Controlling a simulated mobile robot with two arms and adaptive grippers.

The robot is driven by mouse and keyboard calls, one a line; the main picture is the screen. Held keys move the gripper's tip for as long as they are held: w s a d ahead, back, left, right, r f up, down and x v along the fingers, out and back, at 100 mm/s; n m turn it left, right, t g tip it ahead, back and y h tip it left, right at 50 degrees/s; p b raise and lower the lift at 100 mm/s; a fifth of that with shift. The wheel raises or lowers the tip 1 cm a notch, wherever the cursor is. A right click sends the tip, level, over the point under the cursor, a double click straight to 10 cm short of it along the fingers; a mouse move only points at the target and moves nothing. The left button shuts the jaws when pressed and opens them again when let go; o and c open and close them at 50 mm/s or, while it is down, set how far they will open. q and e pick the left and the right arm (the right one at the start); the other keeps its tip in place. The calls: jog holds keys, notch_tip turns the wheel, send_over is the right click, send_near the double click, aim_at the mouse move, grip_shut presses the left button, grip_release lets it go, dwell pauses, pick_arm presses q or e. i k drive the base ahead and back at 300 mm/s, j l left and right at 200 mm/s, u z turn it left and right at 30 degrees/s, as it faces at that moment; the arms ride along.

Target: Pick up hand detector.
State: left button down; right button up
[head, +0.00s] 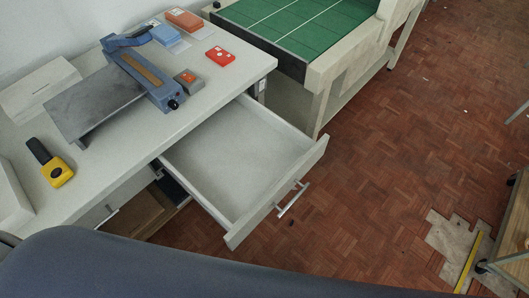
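A yellow and black hand-held device, which looks like the hand detector (58,172), lies on the pale table (130,165) at the left in the head view. Its yellow end points toward the front and its black handle points back and left. Nothing touches it. Neither of my grippers shows in the head view.
A blue and grey press-like machine (143,68) stands behind the device. Red and blue boxes, including a red one (220,56), lie farther back. An empty drawer (240,160) stands open at the table's front. A green-topped bench (290,25) is beyond.

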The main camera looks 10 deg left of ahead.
aim_at(55, 170)
jog(key=u, duration=2.1)
